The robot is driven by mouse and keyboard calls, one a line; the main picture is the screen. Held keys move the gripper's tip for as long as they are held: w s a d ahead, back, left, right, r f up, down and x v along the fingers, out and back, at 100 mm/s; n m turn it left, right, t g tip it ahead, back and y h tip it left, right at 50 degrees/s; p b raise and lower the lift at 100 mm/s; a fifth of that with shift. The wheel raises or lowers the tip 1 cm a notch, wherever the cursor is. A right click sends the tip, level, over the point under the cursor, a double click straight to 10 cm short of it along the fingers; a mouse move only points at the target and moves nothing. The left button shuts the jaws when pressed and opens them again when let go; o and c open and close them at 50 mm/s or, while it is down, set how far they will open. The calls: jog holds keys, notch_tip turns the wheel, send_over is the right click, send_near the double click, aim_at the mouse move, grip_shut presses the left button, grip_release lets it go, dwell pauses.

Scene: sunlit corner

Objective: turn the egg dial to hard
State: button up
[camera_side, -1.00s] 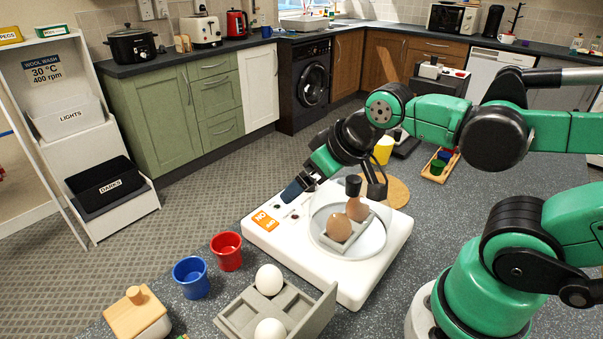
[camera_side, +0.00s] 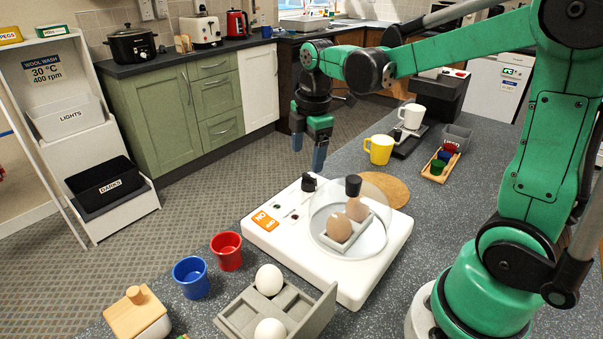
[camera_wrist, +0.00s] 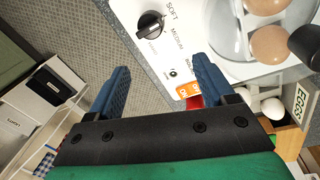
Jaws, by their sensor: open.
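The egg cooker (camera_side: 347,283) is a white base on the counter with a clear dome (camera_side: 375,195) over brown eggs (camera_side: 343,226). Its black egg dial (camera_side: 309,183) is at the back-left corner; in the wrist view the dial (camera_wrist: 150,24) lies beyond the fingertips, beside the printed words SOFT and MEDIUM. A further word is partly hidden by a finger. I cannot tell which mark the dial points at. My gripper (camera_side: 308,152) points down above the dial, apart from it. Its blue fingers are open and empty, also in the wrist view (camera_wrist: 162,70).
An orange switch (camera_side: 264,221) is on the cooker's left end. Red (camera_side: 226,252) and blue (camera_side: 190,278) cups and a grey egg tray (camera_side: 300,309) with white eggs stand in front. A yellow mug (camera_side: 379,150) and round cork mat (camera_side: 390,191) are behind the dome.

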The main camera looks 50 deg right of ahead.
aim_at(309, 175)
jog(key=d+n, duration=0.1)
jog(key=w+d+f+n+g, duration=0.1)
jog(key=shift+f+n, duration=0.3)
jog(key=shift+n, duration=0.1)
jog(key=shift+w+d+f+n, duration=0.15)
jog(key=shift+d+f+n, duration=0.1)
jog(key=shift+f+n, duration=0.25)
jog(key=shift+f, duration=2.55)
grip_shut()
